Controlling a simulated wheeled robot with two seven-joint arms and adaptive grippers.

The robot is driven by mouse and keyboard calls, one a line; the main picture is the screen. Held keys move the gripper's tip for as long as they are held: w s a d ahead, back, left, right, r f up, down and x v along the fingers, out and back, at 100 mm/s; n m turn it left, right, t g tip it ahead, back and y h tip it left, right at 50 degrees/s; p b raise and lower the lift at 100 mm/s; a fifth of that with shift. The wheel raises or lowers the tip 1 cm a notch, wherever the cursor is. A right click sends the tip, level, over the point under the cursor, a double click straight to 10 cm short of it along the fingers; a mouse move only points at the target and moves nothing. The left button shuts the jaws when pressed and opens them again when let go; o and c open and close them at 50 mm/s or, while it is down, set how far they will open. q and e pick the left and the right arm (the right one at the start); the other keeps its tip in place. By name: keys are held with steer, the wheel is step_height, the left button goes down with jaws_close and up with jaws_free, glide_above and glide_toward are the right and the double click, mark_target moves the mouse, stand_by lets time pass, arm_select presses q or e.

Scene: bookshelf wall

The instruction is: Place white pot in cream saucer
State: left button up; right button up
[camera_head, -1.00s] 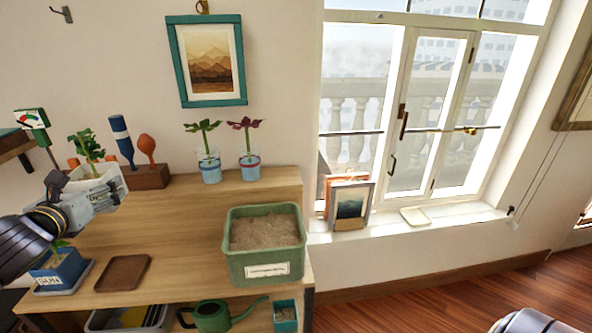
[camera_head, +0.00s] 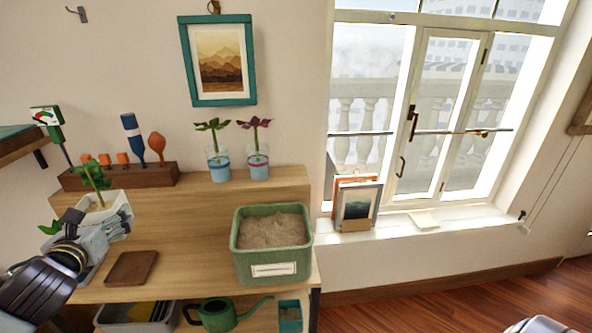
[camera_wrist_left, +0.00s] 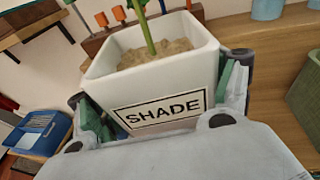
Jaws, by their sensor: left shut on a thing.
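The white pot (camera_head: 112,208) is square, holds soil and a green plant, and is in my left gripper (camera_head: 100,228) above the left part of the wooden shelf. In the left wrist view the white pot (camera_wrist_left: 165,82) shows a SHADE label, and the fingers of my left gripper (camera_wrist_left: 165,105) are shut on its two sides. The pot looks nearly upright. The cream saucer (camera_head: 424,221) lies flat and empty on the windowsill, far to the right of the pot.
A green soil bin (camera_head: 271,262) stands at the shelf's right end. A brown saucer (camera_head: 131,268) lies empty near its front. Two glasses with seedlings (camera_head: 217,165) and a tool block (camera_head: 120,177) stand at the back. Framed pictures (camera_head: 356,204) stand left of the cream saucer.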

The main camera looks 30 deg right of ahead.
arm_select(q)
steer(key=f, duration=0.1)
steer(key=s+f, duration=0.1)
steer(key=a+f, duration=0.1)
steer(key=shift+s+f, duration=0.2)
steer(key=shift+f, duration=0.15)
steer(key=s+a+f+n+y, duration=0.1)
steer(key=s+f, duration=0.5)
steer(key=f, duration=0.6)
steer(key=s+a+f+y, duration=0.1)
steer(key=s+f, duration=0.5)
steer(key=f, duration=0.6)
steer(key=shift+s+a+n, duration=0.15)
steer(key=shift+s+n, duration=0.25)
